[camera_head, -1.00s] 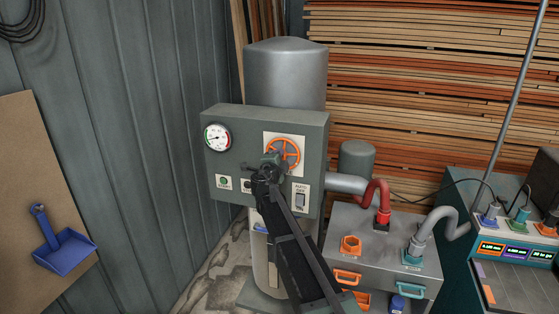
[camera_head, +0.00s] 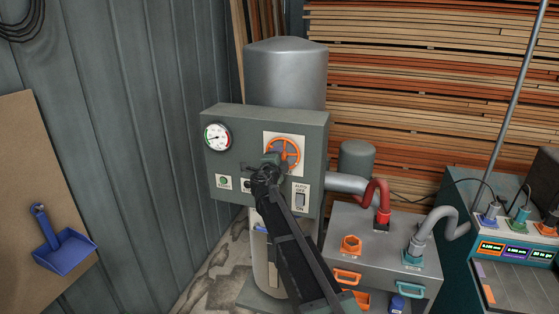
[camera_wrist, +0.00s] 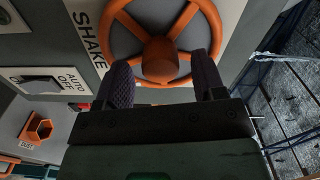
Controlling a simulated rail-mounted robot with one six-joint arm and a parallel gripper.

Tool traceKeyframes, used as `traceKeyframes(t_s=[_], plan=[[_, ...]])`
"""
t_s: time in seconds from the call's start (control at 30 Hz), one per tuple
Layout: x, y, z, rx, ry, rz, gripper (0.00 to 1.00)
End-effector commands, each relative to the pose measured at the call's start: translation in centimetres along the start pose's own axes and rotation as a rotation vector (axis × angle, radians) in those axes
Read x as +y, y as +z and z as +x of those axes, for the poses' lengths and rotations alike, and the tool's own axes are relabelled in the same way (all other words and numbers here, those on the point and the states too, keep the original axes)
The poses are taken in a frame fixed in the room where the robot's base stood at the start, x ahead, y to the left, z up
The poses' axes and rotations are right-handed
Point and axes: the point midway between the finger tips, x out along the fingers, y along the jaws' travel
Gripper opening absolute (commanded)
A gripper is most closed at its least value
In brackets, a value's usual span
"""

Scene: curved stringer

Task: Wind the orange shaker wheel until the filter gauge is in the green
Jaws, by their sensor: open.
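The orange shaker wheel (camera_head: 288,149) is mounted on a white plate on the front of the grey control box. My gripper (camera_head: 272,160) is in front of the wheel's lower left and partly hides it. In the wrist view the spoked wheel (camera_wrist: 110,38) fills the upper middle. My open gripper (camera_wrist: 163,68) has one dark finger on each side of the wheel's round hub (camera_wrist: 160,52); I cannot tell whether they touch it. The filter gauge (camera_head: 217,136) is a round white dial at the box's upper left, with green at left and red at right. Its needle is too small to read surely.
A red hose (camera_head: 378,200) and a grey hose (camera_head: 430,232) rise from a metal box (camera_head: 345,220) at right. A blue dustpan (camera_head: 64,248) hangs at left.

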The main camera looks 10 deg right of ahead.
Motion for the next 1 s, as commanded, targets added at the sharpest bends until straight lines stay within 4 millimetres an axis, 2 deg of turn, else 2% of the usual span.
traceKeyframes(t_s=[0.17, 0.3, 0.47, 0.6, 0.87, 0.97, 1.0], plan=[[0.0, -0.1, -3.5, -0.003, -0.001, 0.0, 0.63], [0.1, -0.1, -7.1, -0.003, -0.001, 0.0, 0.63], [0.0, -0.1, -9.9, -0.002, 0.0, 0.0, 0.63], [0.0, -0.1, -10.6, 0.0, 0.0, 0.0, 0.63], [0.1, -0.2, -10.5, 0.002, 0.001, 0.0, 0.63], [0.1, -0.1, -10.4, 0.002, 0.001, -0.142, 0.63], [0.1, -0.1, -10.4, 0.002, 0.001, -0.253, 0.63]])
